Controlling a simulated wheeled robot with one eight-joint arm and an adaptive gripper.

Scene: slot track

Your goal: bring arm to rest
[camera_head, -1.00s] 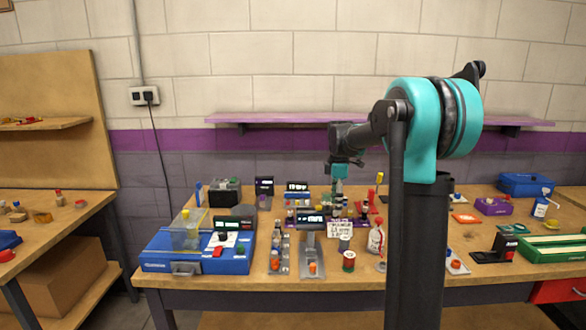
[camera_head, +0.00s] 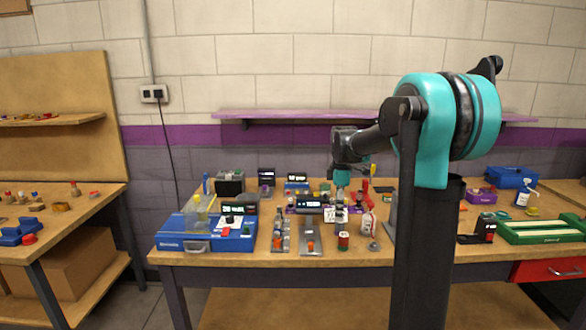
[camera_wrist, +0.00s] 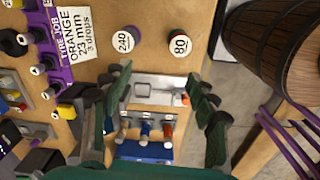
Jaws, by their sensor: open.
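My gripper (camera_head: 342,188) hangs from my teal and black arm over the middle of the crowded workbench (camera_head: 225,256). In the wrist view my gripper (camera_wrist: 160,98) has its two dark green fingers spread wide, with nothing held between them. Beyond the gap lie a metal plate (camera_wrist: 150,88) with a bent rod on it, and several coloured knobs beside a blue block (camera_wrist: 143,151). The height of the fingertips above these things is hard to judge.
A blue machine (camera_head: 190,241) stands at the bench's left, a green tray (camera_head: 545,231) at its right. Round labels marked 240 (camera_wrist: 125,40) and 80 (camera_wrist: 180,43) lie near the fingers. A purple shelf (camera_head: 290,113) runs along the wall. A side table (camera_head: 85,198) stands left.

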